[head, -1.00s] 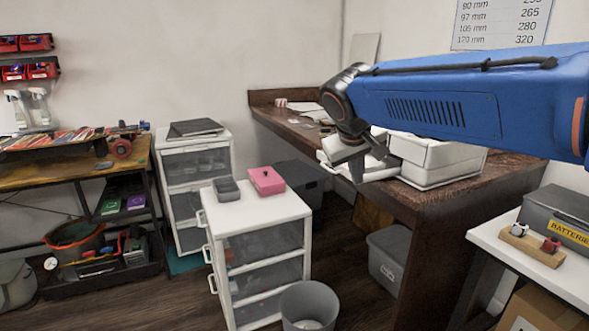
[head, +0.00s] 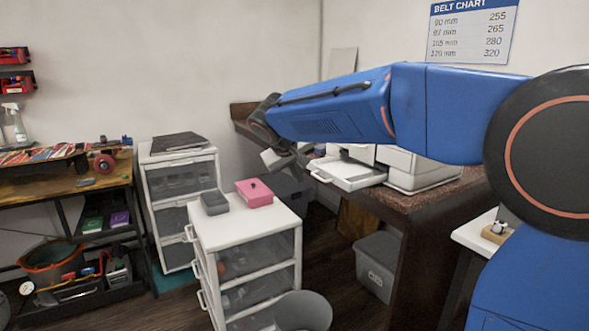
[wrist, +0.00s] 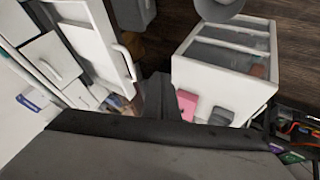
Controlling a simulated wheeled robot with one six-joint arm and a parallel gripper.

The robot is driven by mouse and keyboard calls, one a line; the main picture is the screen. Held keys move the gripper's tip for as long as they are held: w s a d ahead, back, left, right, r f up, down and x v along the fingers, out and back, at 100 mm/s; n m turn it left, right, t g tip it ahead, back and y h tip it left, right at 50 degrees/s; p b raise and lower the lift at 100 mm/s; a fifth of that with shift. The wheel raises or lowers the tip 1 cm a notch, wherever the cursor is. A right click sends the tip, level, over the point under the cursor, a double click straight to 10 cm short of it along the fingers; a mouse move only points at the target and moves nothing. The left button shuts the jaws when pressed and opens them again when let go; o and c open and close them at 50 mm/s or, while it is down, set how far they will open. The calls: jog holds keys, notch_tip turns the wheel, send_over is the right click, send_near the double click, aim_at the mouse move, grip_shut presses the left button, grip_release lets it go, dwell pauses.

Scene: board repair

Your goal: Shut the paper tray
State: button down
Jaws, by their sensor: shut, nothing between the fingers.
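The white paper tray (head: 352,175) sticks out to the left from the white printer (head: 418,170) on the brown desk, with a handle on its outer end. In the wrist view the tray (wrist: 93,38) is at upper left, its bar handle facing right. My gripper (head: 278,160) is shut and empty, in the air to the left of the tray's handle end and apart from it. In the wrist view my gripper (wrist: 160,88) is a dark shape right of the handle. My arm hides part of the printer's top.
A white drawer unit (head: 245,235) with a pink box (head: 255,193) and a grey box (head: 215,202) on top stands below, left of the desk (head: 410,205). A grey bin (head: 303,312) and a lidded grey tub (head: 378,265) are on the floor.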

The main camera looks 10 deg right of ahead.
aim_at(350, 168)
jog(key=shift+w+d+f, duration=0.2)
jog(key=shift+w+d, duration=0.25)
jog(key=shift+d, duration=0.35)
jog(key=shift+w+d+f, duration=0.25)
jog(key=shift+w+d, duration=0.2)
jog(key=shift+d, duration=0.3)
jog(key=shift+w+d+f, duration=0.2)
jog(key=shift+w+d, duration=0.25)
jog(key=shift+d, duration=0.35)
jog(key=shift+d, duration=0.1)
jog(key=w+d, duration=0.1)
jog(key=d, duration=0.4)
jog(key=w+d, duration=0.2)
jog(key=d, duration=0.2)
jog(key=w+d, duration=0.1)
jog(key=d, duration=0.4)
jog(key=shift+w+d, duration=0.3)
jog(key=shift+w, duration=0.05)
